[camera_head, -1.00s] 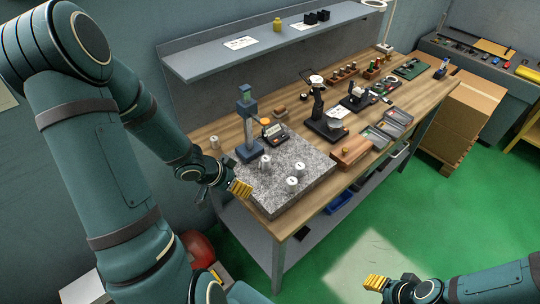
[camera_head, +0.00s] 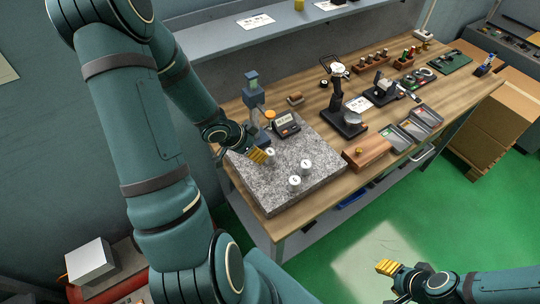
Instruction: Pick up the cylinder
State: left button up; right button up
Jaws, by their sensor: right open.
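Several small pale metal cylinders stand upright on the grey granite plate (camera_head: 262,190). One cylinder (camera_head: 305,167) and another cylinder (camera_head: 294,182) stand close together near the middle of the plate. A third cylinder (camera_head: 270,155) stands nearer the stand, just right of my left gripper (camera_head: 257,156). The yellow fingertips of my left gripper overlap its edge in the picture; whether they touch it cannot be told, nor can the gap between the fingers. My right gripper (camera_head: 386,268) is open and empty, low over the green floor, far from the plate.
A blue-grey gauge stand (camera_head: 254,95) and a small display device (camera_head: 285,125) sit at the plate's back edge. A wooden block (camera_head: 368,152), trays (camera_head: 411,128) and a black stand (camera_head: 345,120) lie to the right. A shelf (camera_head: 270,37) hangs above the bench.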

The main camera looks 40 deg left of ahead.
aim_at(270, 155)
pick_arm(q)
jog(key=b+x, duration=0.1)
jog(key=x, duration=0.1)
jog(key=shift+w+d+f, duration=0.1)
jog(key=shift+w+f, duration=0.05)
jog(key=shift+f, duration=0.2)
jog(key=shift+w+r+b+x, duration=0.15)
jog(key=shift+b+x, duration=0.6)
jog(key=shift+x, duration=0.75)
jog(key=shift+w+r+b+x, duration=0.15)
jog(key=shift+b+x, duration=0.6)
jog(key=shift+x, duration=0.8)
jog(key=shift+d, duration=0.15)
jog(key=shift+s, duration=0.1)
grip_shut()
